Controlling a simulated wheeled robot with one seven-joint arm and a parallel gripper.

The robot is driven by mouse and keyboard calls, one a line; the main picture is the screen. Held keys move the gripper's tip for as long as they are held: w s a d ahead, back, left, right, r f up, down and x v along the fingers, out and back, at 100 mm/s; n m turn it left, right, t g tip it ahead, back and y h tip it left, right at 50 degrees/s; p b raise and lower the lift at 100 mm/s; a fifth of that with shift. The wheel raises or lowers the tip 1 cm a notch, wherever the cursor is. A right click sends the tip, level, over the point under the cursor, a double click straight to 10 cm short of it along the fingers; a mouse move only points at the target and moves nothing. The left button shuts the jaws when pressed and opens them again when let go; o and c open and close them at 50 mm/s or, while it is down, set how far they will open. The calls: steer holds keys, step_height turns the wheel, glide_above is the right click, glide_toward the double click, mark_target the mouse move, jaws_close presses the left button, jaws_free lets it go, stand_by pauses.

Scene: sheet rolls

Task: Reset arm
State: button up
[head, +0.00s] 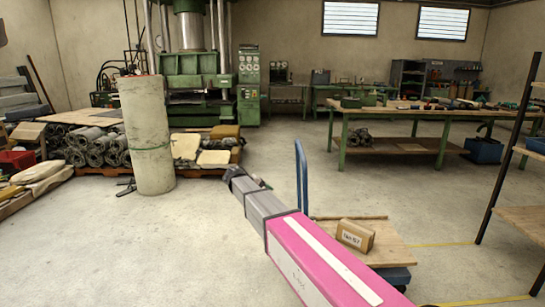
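My arm, with a pink and white link and grey links beyond it, reaches from the bottom right towards the middle of the head view. My gripper (232,176) is at its far end, small and dark, in front of the pallet area. I cannot make out whether its fingers are open or shut, and no held object shows. A tall pale sheet roll (147,130) with a green band around it stands upright on the floor to the left, apart from my gripper in the picture.
A flat trolley (390,240) with a blue handle (301,175) carries a cardboard box (355,235), close beside my arm. Several grey rolls (88,147) lie stacked behind the upright roll. A green press (195,75) and a workbench (400,148) stand behind. The floor at front left is clear.

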steer(key=s+d+f+m+g+y, duration=0.1)
steer(key=s+d+f+y, duration=0.2)
steer(key=s+d+f, duration=0.2)
steer(key=s+d+f+m+g+y, duration=0.1)
steer(key=s+d+f+y, duration=0.3)
steer(key=s+d, duration=0.6)
steer(key=s+d+f+m+g+y, duration=0.1)
steer(key=s+d+f+m+y, duration=0.1)
steer(key=s+d+f, duration=0.5)
steer(key=shift+s+d+f+y, duration=0.15)
steer(key=shift+s+f+y, duration=0.45)
steer(key=shift+s, duration=2.55)
steer(key=shift+r, duration=0.2)
